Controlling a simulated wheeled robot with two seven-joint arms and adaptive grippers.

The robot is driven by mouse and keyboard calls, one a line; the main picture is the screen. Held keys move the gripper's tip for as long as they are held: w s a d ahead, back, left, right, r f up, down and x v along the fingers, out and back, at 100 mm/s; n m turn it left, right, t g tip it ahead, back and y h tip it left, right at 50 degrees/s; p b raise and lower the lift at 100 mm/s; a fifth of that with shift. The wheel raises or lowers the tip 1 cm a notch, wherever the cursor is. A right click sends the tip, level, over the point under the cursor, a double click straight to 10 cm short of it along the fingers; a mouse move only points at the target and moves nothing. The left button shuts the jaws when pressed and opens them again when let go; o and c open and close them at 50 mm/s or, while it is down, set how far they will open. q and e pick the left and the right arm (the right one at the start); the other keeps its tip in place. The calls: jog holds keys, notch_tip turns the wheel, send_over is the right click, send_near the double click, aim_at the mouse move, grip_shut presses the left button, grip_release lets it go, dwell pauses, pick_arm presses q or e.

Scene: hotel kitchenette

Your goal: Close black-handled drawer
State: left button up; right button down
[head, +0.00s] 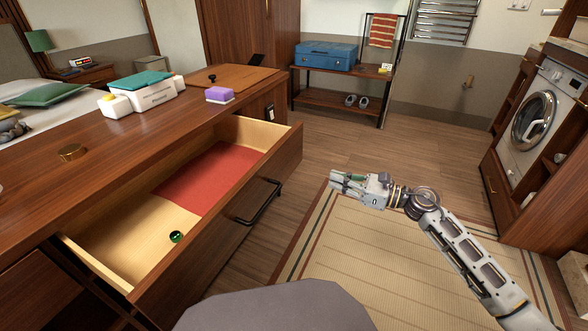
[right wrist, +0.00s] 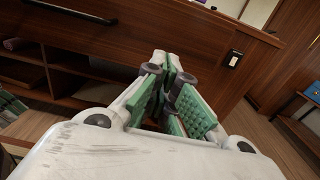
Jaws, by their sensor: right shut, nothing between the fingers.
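The drawer (head: 225,238) is pulled out of the dark wooden counter in the head view. Its black bar handle (head: 262,203) is on the front panel, and the handle also shows at the upper left in the right wrist view (right wrist: 70,10). A red liner (head: 212,178) and a small dark green round object (head: 177,237) lie inside it. My right gripper (head: 335,180) is to the right of the drawer front, apart from the handle, with its fingers pointing left. In the right wrist view its fingers (right wrist: 166,68) are closed together and empty. My left gripper is not in view.
A woven mat (head: 350,240) covers the floor. A washing machine (head: 540,105) stands at the right.

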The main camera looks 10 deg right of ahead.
jog(key=shift+a, duration=0.1)
jog(key=p, duration=0.4)
send_near(285, 165)
jog(key=x, duration=0.5)
jog(key=shift+a+r, duration=0.1)
jog(key=shift+a, duration=0.05)
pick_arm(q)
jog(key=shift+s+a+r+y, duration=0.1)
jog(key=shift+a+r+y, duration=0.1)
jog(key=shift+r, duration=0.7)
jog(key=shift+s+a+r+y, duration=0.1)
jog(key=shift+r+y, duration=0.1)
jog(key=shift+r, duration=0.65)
pick_arm(e)
jog(key=shift+x, duration=0.9)
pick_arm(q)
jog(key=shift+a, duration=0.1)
pick_arm(e)
jog(key=shift+a, duration=0.15)
